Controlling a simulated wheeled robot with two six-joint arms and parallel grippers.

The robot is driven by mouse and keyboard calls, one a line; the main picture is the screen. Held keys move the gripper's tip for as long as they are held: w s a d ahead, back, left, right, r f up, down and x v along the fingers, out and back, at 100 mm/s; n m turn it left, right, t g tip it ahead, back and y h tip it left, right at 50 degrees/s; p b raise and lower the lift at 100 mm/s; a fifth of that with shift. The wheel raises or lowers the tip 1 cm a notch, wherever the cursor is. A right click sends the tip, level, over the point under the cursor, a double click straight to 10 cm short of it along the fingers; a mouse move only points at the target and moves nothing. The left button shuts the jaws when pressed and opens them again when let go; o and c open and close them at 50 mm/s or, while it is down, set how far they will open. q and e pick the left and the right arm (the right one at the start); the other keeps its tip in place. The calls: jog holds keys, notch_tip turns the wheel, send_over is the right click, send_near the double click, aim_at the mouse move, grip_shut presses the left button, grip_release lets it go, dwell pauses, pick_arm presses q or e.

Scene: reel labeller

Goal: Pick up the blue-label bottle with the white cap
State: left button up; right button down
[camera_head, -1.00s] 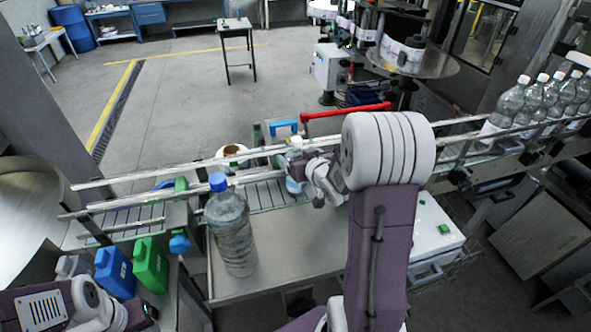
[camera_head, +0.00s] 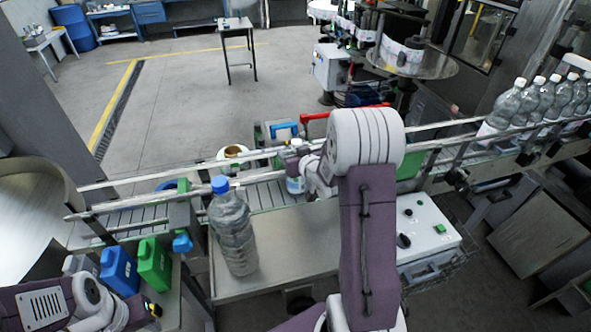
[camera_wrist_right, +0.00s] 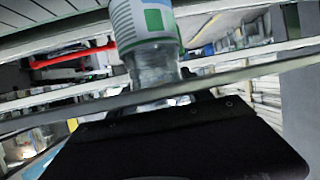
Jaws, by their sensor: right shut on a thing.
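A small bottle (camera_head: 295,185) with a pale blue label stands at the conveyor, upright, behind the work table. In the right wrist view a clear bottle (camera_wrist_right: 152,65) with a white label bearing a green square and a green band shows beyond the black gripper body (camera_wrist_right: 185,148). The right gripper is shut on this bottle. My left gripper (camera_head: 151,309) is low at the left edge of the table, and its fingers are too small to read.
A large clear bottle with a blue cap (camera_head: 233,232) stands on the table, left of the right arm. Blue (camera_head: 118,270) and green (camera_head: 153,264) jugs stand at the left. Conveyor rails (camera_head: 135,178) cross behind. Several clear bottles (camera_head: 530,102) stand at the right. The table middle (camera_head: 290,245) is clear.

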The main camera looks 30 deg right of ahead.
jog(key=shift+r, duration=0.15)
notch_tip(320, 180, up, 10)
jog(key=shift+s+f, duration=0.1)
jog(key=shift+f, duration=0.1)
jog(key=shift+r, duration=0.2)
jog(key=shift+f, duration=0.1)
